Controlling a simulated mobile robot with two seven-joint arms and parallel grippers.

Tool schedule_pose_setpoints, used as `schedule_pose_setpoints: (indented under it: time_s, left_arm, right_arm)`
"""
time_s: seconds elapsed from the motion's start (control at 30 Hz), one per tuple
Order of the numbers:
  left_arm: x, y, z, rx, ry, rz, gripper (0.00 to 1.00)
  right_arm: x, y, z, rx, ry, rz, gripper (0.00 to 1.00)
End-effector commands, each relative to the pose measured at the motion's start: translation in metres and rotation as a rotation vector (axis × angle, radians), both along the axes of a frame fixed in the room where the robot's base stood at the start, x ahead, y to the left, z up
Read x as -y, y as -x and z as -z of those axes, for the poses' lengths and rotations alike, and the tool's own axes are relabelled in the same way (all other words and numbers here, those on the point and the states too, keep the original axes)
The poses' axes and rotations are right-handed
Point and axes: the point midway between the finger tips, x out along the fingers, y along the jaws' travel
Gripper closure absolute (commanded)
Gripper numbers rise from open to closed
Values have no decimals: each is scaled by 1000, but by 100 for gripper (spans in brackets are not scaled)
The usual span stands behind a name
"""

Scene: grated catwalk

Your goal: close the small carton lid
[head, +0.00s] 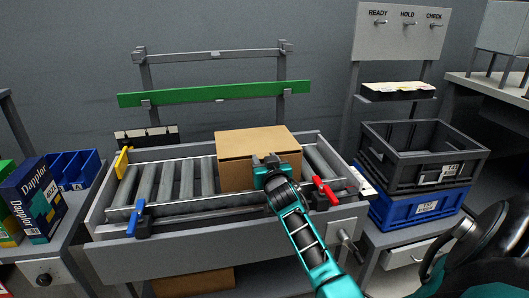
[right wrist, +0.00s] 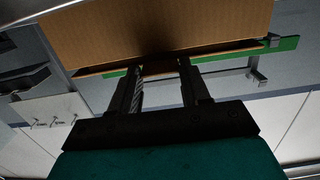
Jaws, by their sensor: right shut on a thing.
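The small brown carton (head: 235,177) sits on the roller conveyor, right of its middle. Its lid (head: 250,142) lies over the top and looks flat in the head view; I cannot tell whether it is fully flush. My right gripper (head: 270,161) reaches in from the front and is at the lid's front edge, right of its centre. In the right wrist view the two fingers (right wrist: 161,72) stand either side of a small brown piece of the lid, with the carton's brown board (right wrist: 160,28) filling the top. The contact is dark and partly hidden. My left gripper is out of view.
The roller conveyor (head: 145,186) has a blue lever (head: 136,216) and a red lever (head: 326,190) along its front, and a yellow one (head: 123,162) at left. A grey crate (head: 410,170) on a blue crate (head: 420,207) stands at right. Rollers left of the carton are clear.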

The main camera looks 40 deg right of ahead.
Motion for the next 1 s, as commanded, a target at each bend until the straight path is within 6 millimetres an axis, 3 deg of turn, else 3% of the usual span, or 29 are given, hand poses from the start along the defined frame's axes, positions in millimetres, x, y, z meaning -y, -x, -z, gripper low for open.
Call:
schedule_pose_setpoints:
  time_s: [0.03, 0.3, 0.77, 0.8, 1.0]
  left_arm:
    - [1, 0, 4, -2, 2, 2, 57]
    - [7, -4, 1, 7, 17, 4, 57]
    - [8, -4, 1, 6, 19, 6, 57]
    - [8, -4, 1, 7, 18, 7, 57]
    - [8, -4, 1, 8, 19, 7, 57]
  right_arm:
    - [0, 1, 15, -12, -9, 3, 100]
    - [0, 1, 32, -17, -9, 3, 100]
    - [-2, 2, 36, -17, -13, 1, 100]
    - [-2, 2, 36, -17, -13, 1, 52]
    - [-1, 1, 31, -10, -7, 1, 33]
